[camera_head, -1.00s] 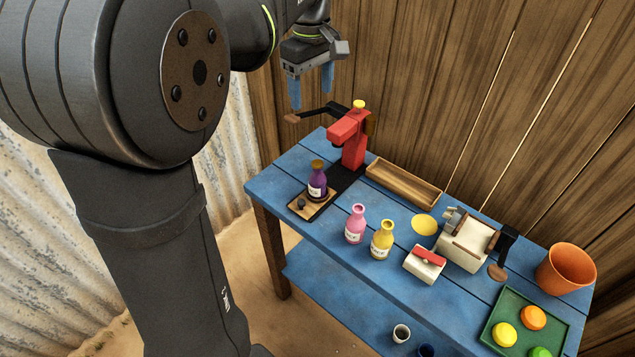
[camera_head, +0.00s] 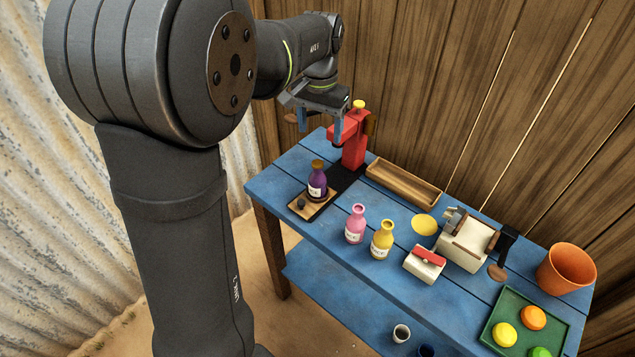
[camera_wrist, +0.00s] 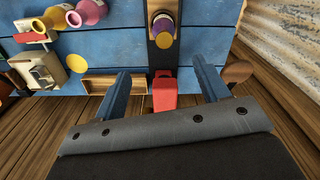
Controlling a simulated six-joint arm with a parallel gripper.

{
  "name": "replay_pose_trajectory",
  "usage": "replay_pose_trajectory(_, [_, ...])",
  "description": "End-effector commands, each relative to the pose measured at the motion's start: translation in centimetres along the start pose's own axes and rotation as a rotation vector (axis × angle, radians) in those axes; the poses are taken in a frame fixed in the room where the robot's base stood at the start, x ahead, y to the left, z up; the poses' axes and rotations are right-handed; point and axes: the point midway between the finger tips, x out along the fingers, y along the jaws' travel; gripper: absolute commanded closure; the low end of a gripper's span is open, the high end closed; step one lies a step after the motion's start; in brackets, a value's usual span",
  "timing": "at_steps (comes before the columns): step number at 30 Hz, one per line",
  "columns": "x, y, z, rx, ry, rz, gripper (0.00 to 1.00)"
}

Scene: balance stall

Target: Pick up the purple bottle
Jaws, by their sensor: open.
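The purple bottle (camera_head: 317,187) has a white label and a brown-gold cap. It stands upright on the base below the red press (camera_head: 352,140), at the left end of the blue table. In the wrist view the purple bottle (camera_wrist: 155,8) is at the top centre, with its cap towards me. My gripper (camera_head: 322,128) is open and empty, above and behind the bottle, beside the red press head. In the wrist view its blue fingers (camera_wrist: 160,75) are spread either side of the red press, apart from the bottle.
The press lever has a brown knob (camera_wrist: 237,72) close to one finger. A pink bottle (camera_head: 355,224) and a yellow bottle (camera_head: 382,240) stand to the right. A wooden tray (camera_head: 375,180) lies behind them. A plank wall is close behind the table.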

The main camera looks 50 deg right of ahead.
Motion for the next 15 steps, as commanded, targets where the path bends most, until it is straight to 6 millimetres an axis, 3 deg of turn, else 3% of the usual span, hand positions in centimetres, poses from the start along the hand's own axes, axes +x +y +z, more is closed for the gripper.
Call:
replay_pose_trajectory(9, [7.1, -0.1, 0.1, -0.003, -0.005, 0.001, 0.32])
replay_pose_trajectory(15, [9.3, -0.1, 0.0, -0.003, -0.002, 0.000, 0.32])
